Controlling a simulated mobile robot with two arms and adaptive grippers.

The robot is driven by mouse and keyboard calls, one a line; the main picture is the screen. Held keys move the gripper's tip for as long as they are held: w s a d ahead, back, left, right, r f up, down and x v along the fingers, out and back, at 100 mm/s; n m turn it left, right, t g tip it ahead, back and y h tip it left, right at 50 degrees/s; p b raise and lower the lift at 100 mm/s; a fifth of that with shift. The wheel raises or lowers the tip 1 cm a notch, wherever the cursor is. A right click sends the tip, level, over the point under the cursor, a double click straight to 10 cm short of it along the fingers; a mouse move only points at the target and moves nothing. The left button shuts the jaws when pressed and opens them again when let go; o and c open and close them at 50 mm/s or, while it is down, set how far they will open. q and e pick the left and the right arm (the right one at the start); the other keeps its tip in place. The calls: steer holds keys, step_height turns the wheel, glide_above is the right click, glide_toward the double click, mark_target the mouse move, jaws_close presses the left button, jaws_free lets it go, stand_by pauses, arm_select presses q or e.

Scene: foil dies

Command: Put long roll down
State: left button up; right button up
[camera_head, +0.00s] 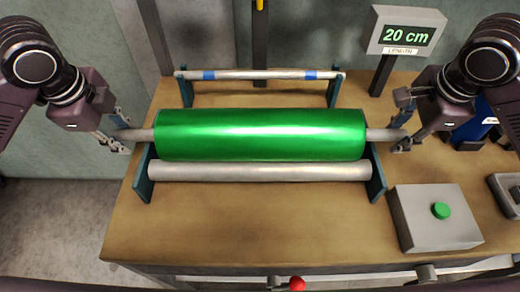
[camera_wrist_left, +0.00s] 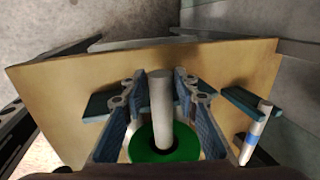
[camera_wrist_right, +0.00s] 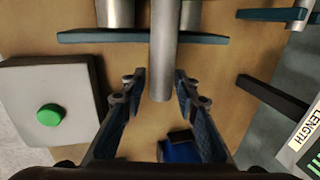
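The long green roll (camera_head: 260,135) lies level across the teal stand (camera_head: 144,178), with a grey shaft stub at each end. A bare grey roller (camera_head: 260,171) lies just in front of it. My left gripper (camera_head: 118,134) is at the left stub; in the left wrist view its fingers stand either side of the shaft (camera_wrist_left: 161,105) with gaps. My right gripper (camera_head: 402,130) is at the right stub; in the right wrist view its fingers flank the shaft (camera_wrist_right: 163,60), also with gaps. Both look open. Whether the stubs bear on the brackets is hard to tell.
A thin bar with blue bands (camera_head: 255,75) stands behind the roll. A "20 cm" length display (camera_head: 405,32) is at back right. A grey box with a green button (camera_head: 440,211) stands front right. A blue object (camera_head: 475,130) is by my right gripper. The front left tabletop (camera_head: 200,220) is clear.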

arm_select(q)
steer(key=shift+o, duration=0.6)
steer(key=shift+s, duration=0.1)
arm_select(e)
steer(key=shift+o, duration=0.4)
steer(key=shift+s, duration=0.1)
arm_select(q)
steer(key=shift+r, duration=0.1)
steer(key=shift+r, duration=0.15)
arm_select(e)
steer(key=shift+r, duration=0.8)
arm_select(q)
steer(key=v, duration=1.1)
steer(key=shift+r, duration=0.3)
arm_select(e)
steer(key=v, duration=1)
steer(key=shift+s+r, duration=0.15)
steer(key=shift+s, duration=0.05)
arm_select(q)
steer(key=shift+s, duration=0.1)
